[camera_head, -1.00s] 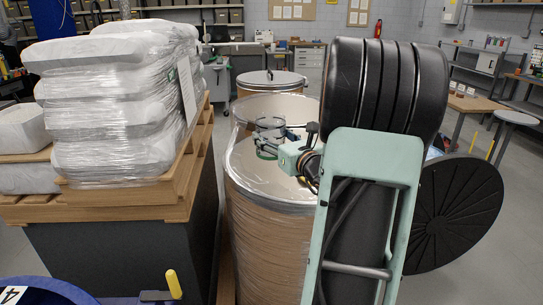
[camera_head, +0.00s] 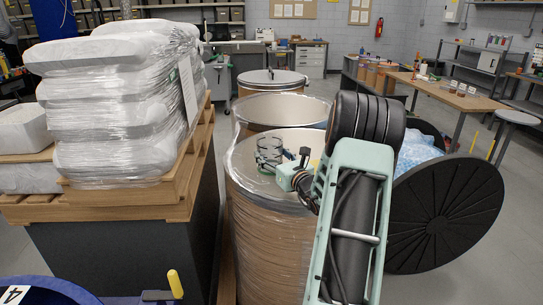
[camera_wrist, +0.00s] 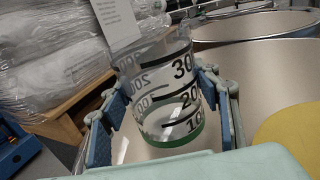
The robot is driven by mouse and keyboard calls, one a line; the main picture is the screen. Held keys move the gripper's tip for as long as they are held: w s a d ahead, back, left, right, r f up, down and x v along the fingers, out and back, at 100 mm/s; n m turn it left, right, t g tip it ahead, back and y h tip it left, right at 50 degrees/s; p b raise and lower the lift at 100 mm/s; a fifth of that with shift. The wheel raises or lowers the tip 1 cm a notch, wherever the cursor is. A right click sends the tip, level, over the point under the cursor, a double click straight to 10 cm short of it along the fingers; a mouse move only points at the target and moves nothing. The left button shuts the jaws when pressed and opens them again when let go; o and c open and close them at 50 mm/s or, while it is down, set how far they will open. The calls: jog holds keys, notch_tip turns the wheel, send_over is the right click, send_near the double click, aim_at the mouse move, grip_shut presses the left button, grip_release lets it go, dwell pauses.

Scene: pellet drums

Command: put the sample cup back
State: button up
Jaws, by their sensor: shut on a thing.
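The sample cup (camera_head: 269,148) is clear, with black graduation marks and a green base. In the wrist view the cup (camera_wrist: 165,95) stands slightly tilted between the two blue fingers of my gripper (camera_wrist: 160,112). The fingers are shut on its sides, and it looks empty. In the head view my gripper (camera_head: 276,164) holds the cup over the top of the near drum (camera_head: 265,230). I cannot tell how high it is above the drum's pale surface.
An open drum (camera_head: 255,112) and a lidded drum (camera_head: 272,77) stand behind. A pallet (camera_head: 150,205) of wrapped white sacks (camera_head: 120,105) is close on the left. A black ribbed disc (camera_head: 445,215) is on the right. A table (camera_head: 450,97) with small items stands farther back.

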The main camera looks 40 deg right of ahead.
jog(key=shift+f, duration=0.2)
jog(key=shift+f, duration=0.1)
jog(key=shift+f+b, duration=0.15)
jog(key=shift+b, duration=0.15)
jog(key=o, duration=1.4)
jog(key=shift+r, duration=0.2)
jog(key=shift+s+r+p, duration=0.1)
jog(key=shift+p, duration=0.25)
jog(key=s, duration=0.4)
jog(key=s+a+b, duration=0.1)
jog(key=s, duration=0.6)
jog(key=shift+s+a+b, duration=0.35)
jog(key=shift+s+a, duration=0.05)
